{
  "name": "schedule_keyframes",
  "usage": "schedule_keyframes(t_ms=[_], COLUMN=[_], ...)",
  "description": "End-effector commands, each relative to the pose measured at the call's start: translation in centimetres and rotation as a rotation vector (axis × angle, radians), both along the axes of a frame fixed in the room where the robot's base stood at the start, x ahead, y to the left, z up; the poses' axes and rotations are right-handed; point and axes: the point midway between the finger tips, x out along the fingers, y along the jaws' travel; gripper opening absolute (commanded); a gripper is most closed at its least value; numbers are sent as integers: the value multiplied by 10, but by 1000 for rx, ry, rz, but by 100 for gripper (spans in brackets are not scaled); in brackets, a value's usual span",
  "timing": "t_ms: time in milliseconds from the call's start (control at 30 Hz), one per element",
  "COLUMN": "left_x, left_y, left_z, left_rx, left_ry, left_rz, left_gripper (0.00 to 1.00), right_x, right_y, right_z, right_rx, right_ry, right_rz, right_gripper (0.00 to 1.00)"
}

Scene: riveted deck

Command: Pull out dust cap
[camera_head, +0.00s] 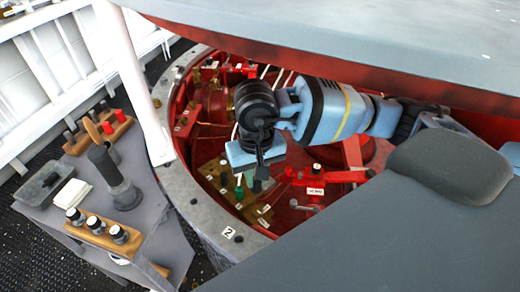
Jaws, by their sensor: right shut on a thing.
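My right arm reaches in from the right over the round red well. Its gripper (261,172) points down and is shut on a small dark piece, apparently the dust cap (257,185), just under the fingertips. The fingers hide most of it, and I cannot tell whether it is still seated. A green fitting (239,189) stands just to the left, on the brownish panel (217,178) in the well. My left gripper is not in view.
The well has a grey riveted rim (185,205) and red fittings (315,190) right of my gripper. A grey side table (150,225) at left holds wooden racks (98,132), a dark flashlight-like cylinder (113,175) and a tray (42,184). A large grey-and-red cover (370,40) overhangs the back.

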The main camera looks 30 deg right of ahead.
Motion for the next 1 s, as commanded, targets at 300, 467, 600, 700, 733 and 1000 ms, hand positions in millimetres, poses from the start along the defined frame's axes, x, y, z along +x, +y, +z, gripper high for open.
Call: schedule_keyframes(t_ms=[300,467,600,700,733,1000], left_x=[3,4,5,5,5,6], left_y=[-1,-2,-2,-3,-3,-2], left_z=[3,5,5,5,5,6], left_rx=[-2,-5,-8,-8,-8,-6], left_ry=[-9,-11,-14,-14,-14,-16], left_rz=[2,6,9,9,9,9], left_gripper=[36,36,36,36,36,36], right_x=[22,33,42,48,50,65], right_y=[-9,-15,-21,-25,-26,-39], right_z=[-6,-10,-13,-15,-16,-23], right_rx=[10,14,17,18,19,21], right_ry=[-3,-2,-1,-1,0,4], right_rz=[-572,-867,-1124,-1308,-1363,-1861], right_gripper=[0,0,0,0,0,0])
